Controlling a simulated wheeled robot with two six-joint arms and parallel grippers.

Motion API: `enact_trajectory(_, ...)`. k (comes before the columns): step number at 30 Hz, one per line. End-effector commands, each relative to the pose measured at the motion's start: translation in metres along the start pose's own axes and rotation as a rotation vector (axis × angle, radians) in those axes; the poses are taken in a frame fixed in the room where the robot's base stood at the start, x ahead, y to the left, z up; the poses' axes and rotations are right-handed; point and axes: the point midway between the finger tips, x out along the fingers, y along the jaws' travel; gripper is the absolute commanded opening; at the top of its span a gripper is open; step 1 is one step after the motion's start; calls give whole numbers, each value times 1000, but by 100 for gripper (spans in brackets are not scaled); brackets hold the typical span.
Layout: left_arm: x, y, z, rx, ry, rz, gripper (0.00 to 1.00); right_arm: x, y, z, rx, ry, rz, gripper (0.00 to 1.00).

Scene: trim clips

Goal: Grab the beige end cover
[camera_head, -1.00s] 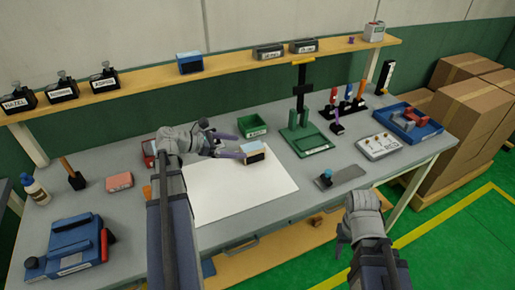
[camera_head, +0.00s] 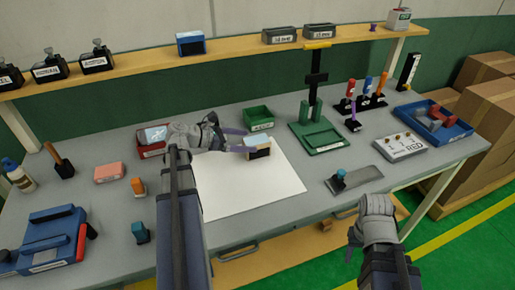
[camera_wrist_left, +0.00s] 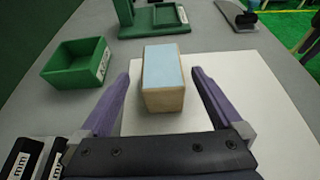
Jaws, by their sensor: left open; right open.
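The beige end cover (camera_head: 258,152), a small block with beige sides and a pale blue top, lies on the white sheet (camera_head: 266,190). It also shows in the left wrist view (camera_wrist_left: 164,98). My left gripper (camera_head: 243,141) is open at the block. In the left wrist view its two purple fingers (camera_wrist_left: 161,74) stand on either side of the block, with a visible gap on each side. My right gripper (camera_head: 356,240) is away from the block, in front of the table's front edge; its fingers are hard to make out.
A green bin (camera_head: 258,118) stands just behind the block. A green stand (camera_head: 318,137) is to its right, and a grey plate with a teal knob (camera_head: 354,180) lies near the front edge. A red-and-grey box (camera_head: 152,141) is left of my left gripper. The sheet's front part is clear.

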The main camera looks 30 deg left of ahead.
Motion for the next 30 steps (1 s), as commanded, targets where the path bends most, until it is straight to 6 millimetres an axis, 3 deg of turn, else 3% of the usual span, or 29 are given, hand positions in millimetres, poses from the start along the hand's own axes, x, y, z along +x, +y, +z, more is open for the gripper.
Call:
enact_trajectory(7, 24, 0, -1, 2, 1, -2, 100, 10, -1, -1, 0, 0, 0, 50)
enact_trajectory(14, 30, -1, 0, 1, 1, -1, 100, 11, -1, -1, 0, 0, 0, 50)
enact_trajectory(24, 74, -2, 0, 2, 1, -2, 100, 28, -3, -2, 0, 0, 0, 50)
enact_trajectory(30, 77, -3, 2, 1, 1, -1, 100, 27, -3, -2, 0, 0, 0, 50)
